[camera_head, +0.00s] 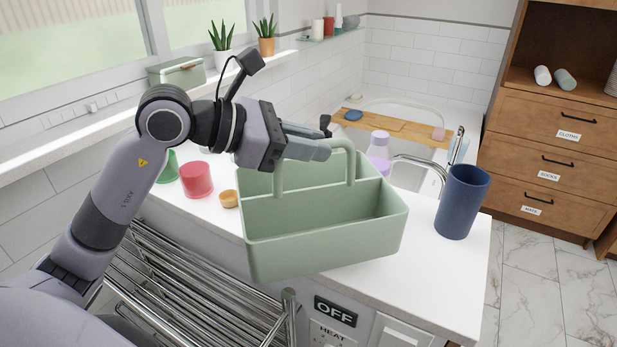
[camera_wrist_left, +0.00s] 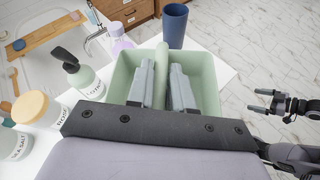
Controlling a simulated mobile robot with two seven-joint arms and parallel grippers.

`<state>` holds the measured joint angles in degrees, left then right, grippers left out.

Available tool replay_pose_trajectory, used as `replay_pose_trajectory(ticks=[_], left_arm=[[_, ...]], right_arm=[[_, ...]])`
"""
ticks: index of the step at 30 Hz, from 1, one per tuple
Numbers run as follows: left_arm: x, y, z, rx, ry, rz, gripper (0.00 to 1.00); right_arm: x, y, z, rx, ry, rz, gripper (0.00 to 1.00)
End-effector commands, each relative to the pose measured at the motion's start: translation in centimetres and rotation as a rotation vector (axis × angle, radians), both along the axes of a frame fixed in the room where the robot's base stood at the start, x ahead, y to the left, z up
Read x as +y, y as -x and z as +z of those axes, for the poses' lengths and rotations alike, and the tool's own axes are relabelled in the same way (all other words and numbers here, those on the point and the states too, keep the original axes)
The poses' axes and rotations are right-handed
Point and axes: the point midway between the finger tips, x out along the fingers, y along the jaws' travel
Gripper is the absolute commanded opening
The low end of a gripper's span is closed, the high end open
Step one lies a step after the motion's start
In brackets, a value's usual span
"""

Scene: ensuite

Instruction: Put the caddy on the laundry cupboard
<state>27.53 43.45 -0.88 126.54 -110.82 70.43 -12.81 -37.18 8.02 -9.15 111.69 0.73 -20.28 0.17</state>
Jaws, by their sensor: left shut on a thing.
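The pale green caddy (camera_head: 325,243) is an open box with a divider and a tall arched handle. My left gripper (camera_head: 318,148) is shut on the handle from above, and in the left wrist view its fingers (camera_wrist_left: 165,88) straddle the handle bar. The caddy looks upright and empty, over the front edge of a white counter (camera_head: 455,285); I cannot tell whether it touches the counter. A wooden drawer cupboard (camera_head: 545,140) with labelled drawers stands at the far right; its top is out of view. My right gripper (camera_wrist_left: 272,103) shows small at the right of the left wrist view.
A blue tumbler (camera_head: 462,202) stands right of the caddy. A red jar (camera_head: 196,179) and small wooden lid (camera_head: 229,199) are left of it; lilac bottles (camera_head: 379,150) stand behind. A chrome rack (camera_head: 200,285) is below the counter's front. Marble floor (camera_head: 530,265) is clear at right.

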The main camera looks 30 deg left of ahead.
Motion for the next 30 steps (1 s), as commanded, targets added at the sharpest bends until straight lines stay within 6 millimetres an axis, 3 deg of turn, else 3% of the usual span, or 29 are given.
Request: replay_pose_trajectory(ticks=[16, 30], left_arm=[[0.0, 0.0, -5.2, -0.001, 0.003, 0.001, 0.0], [0.0, 0.0, -6.1, -0.006, 0.0, 0.001, 0.0]], right_arm=[[0.0, 0.0, -0.2, 0.0, 0.0, 0.0, 1.0], [0.0, 0.0, -0.8, 0.001, 0.0, 0.0, 1.0]])
